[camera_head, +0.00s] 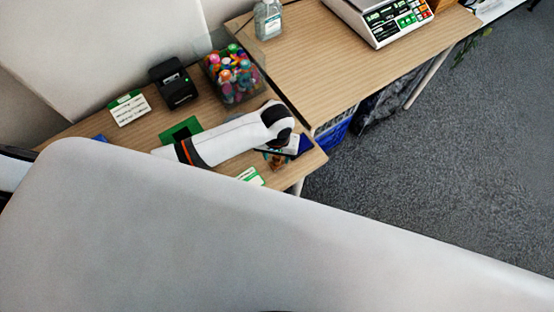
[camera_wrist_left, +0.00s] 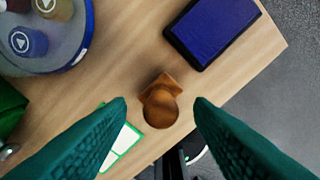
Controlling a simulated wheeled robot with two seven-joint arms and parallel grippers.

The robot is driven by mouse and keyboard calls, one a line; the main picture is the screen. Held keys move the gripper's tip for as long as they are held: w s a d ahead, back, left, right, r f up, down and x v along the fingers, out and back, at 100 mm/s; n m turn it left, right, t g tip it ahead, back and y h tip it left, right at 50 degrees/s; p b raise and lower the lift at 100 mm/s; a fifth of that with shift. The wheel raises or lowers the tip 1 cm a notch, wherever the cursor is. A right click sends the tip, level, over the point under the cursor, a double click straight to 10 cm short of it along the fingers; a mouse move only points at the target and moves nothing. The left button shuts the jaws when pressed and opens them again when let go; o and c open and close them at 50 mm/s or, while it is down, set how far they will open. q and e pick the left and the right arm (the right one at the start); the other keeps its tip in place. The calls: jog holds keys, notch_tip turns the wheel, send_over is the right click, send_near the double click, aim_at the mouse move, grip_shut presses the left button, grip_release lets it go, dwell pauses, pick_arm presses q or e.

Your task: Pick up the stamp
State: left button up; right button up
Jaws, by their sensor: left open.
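The stamp (camera_wrist_left: 160,103), a brown wooden piece with a round knob and a squarish base, stands on the wooden table in the left wrist view. In the head view the stamp (camera_head: 276,161) shows only in part, below my left gripper (camera_head: 281,146). In the left wrist view the green fingers of my left gripper (camera_wrist_left: 160,108) are spread apart on either side of the stamp, with gaps on both sides and nothing between them in hold. My right gripper is not in view.
A dark-cased blue pad (camera_wrist_left: 213,28) lies beside the stamp, near the table edge. A green-bordered card (camera_wrist_left: 122,142) is close by. A clear bin of colourful items (camera_head: 233,75), a black device (camera_head: 175,84) and a scale (camera_head: 390,18) stand farther off.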

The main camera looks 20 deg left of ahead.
aim_at(277, 157)
pick_arm(q)
notch_tip(277, 157, down, 2)
jog(key=shift+f, duration=0.55)
jog(key=shift+c, duration=0.5)
grip_shut()
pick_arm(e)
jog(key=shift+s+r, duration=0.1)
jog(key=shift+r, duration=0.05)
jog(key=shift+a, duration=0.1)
